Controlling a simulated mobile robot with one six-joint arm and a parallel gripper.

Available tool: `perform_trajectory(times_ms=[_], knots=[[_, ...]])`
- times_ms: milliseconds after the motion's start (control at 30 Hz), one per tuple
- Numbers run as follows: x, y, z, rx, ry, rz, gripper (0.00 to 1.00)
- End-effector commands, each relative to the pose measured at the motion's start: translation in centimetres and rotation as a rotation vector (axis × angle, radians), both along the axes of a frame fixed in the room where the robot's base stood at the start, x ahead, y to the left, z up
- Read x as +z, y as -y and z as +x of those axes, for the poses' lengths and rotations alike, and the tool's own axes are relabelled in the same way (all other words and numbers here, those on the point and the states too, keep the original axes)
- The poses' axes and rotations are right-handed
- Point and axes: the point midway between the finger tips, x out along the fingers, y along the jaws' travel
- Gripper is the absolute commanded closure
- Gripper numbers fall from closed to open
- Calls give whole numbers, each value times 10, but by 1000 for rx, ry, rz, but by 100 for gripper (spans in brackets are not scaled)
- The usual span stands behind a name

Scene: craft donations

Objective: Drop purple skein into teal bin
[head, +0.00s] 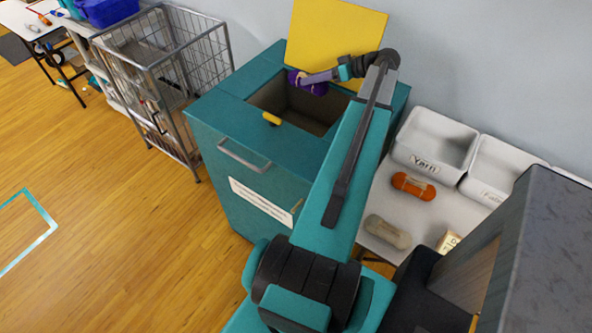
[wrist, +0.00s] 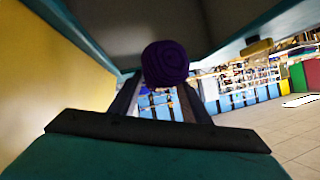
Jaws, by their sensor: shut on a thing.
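The purple skein (head: 307,84) is held in my gripper (head: 302,79) at the opening of the teal bin (head: 215,147). In the wrist view the skein (wrist: 165,63) shows as a dark purple roll between the fingers of my gripper (wrist: 162,95). The bin's yellow lid (head: 335,38) stands raised at the back, behind the opening. The skein appears over the back left part of the opening. Its exact height against the rim is hard to tell.
A wire cart (head: 165,75) stands left of the bin. On the right, a table (head: 394,197) bears an orange skein (head: 413,186), a beige skein (head: 388,232) and a white tray (head: 436,140) labelled Yarn. The wooden floor (head: 110,220) at front left is clear.

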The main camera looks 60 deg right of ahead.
Motion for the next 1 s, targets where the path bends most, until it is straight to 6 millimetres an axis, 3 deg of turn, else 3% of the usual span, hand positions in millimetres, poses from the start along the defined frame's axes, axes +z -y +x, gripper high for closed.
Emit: perform_trajectory(times_ms=[467, 500, 600, 1000], knots=[[-8, 0, -1, -2, 0, 0, 80], [-8, 0, -1, -2, 0, 0, 52], [-8, 0, -1, -2, 0, 0, 35], [-7, 2, -3, -2, 0, 0, 35]])
